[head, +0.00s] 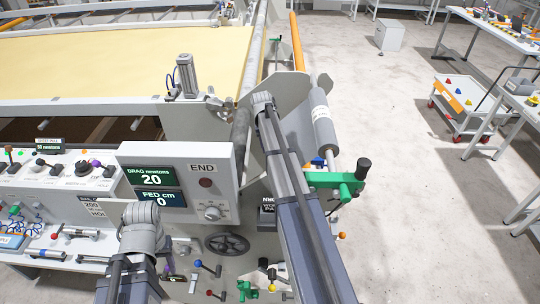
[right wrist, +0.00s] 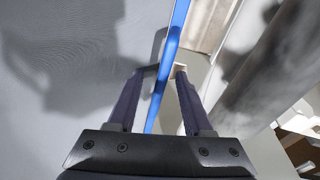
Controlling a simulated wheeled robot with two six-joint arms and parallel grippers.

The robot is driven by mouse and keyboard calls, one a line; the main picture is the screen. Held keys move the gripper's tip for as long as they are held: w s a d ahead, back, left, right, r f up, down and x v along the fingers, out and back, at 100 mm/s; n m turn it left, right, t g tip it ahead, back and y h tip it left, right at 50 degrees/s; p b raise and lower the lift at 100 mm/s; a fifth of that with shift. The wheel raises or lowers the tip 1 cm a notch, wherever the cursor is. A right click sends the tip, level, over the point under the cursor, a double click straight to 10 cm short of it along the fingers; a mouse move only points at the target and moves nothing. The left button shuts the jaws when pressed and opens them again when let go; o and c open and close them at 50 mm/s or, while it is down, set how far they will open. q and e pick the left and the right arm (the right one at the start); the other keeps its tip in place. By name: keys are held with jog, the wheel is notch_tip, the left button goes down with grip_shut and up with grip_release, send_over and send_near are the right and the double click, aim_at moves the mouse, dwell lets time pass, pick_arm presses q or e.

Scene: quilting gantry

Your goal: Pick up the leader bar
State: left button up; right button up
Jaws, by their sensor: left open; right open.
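A long narrow blue bar, which I take to be the leader bar (right wrist: 174,35), runs from the top of the right wrist view down between my right gripper's fingers. My right gripper (right wrist: 162,70) is open, with one finger on each side of the bar. I cannot tell whether either finger touches it. In the head view my right arm reaches up beside the machine's end, and its gripper and the blue bar are hidden there. My left gripper (head: 140,211) is low at the left in front of the control panel; its fingers are hard to make out.
The quilting table (head: 120,65) with yellow cloth fills the upper left. A display box (head: 178,180) reading DRAG 20 and FED 0 stands between my arms. A green clamp with a black knob (head: 335,180) is right of my right arm. A white cart (head: 470,108) stands on open floor.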

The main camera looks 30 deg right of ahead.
jog(key=shift+f, duration=0.25)
jog(key=shift+c, duration=0.3)
grip_shut()
dwell(1.3)
